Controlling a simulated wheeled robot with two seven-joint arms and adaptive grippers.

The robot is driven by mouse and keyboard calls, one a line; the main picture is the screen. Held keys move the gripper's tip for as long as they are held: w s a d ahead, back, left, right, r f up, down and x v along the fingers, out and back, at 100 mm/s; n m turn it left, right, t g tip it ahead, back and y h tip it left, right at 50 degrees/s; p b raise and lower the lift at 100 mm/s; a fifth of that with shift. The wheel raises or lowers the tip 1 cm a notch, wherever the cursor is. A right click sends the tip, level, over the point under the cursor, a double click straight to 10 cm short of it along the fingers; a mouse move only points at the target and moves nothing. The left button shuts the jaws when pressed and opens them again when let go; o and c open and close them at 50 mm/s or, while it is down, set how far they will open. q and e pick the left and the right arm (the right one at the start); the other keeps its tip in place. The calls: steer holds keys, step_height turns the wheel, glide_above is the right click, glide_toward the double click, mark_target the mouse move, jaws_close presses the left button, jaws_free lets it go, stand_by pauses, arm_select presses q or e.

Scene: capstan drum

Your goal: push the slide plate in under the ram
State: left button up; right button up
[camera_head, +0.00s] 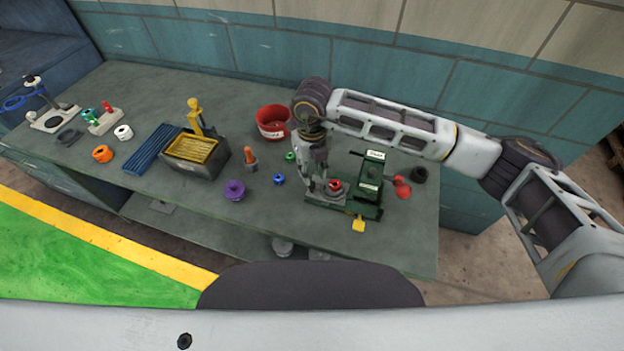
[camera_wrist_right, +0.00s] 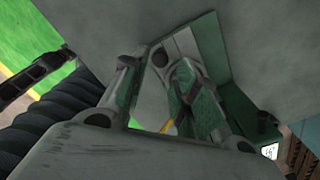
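A green press (camera_head: 373,168) stands on the right part of the bench, with a labelled head. A light grey slide plate (camera_head: 325,198) sticks out from its left side. A red ring (camera_head: 335,185) sits at the plate's inner end, close to the press. The ram itself is hard to make out. My right gripper (camera_head: 316,188) points down over the plate's outer part. In the right wrist view, its two fingers (camera_wrist_right: 163,112) stand apart, with the grey plate (camera_wrist_right: 155,85) showing between and beyond them. Contact with the plate cannot be told. My left gripper is out of view.
The press has a red-knobbed lever (camera_head: 402,187) and a yellow tab (camera_head: 358,224) in front. A red bin (camera_head: 272,122), a purple spool (camera_head: 234,190), a blue ring (camera_head: 279,179) and a box with a yellow grid (camera_head: 190,150) stand to the left. A dark ring (camera_head: 419,174) lies right.

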mark_target(312, 183)
steer(key=shift+f+p, duration=0.35)
steer(key=shift+f, duration=2.35)
jaws_close()
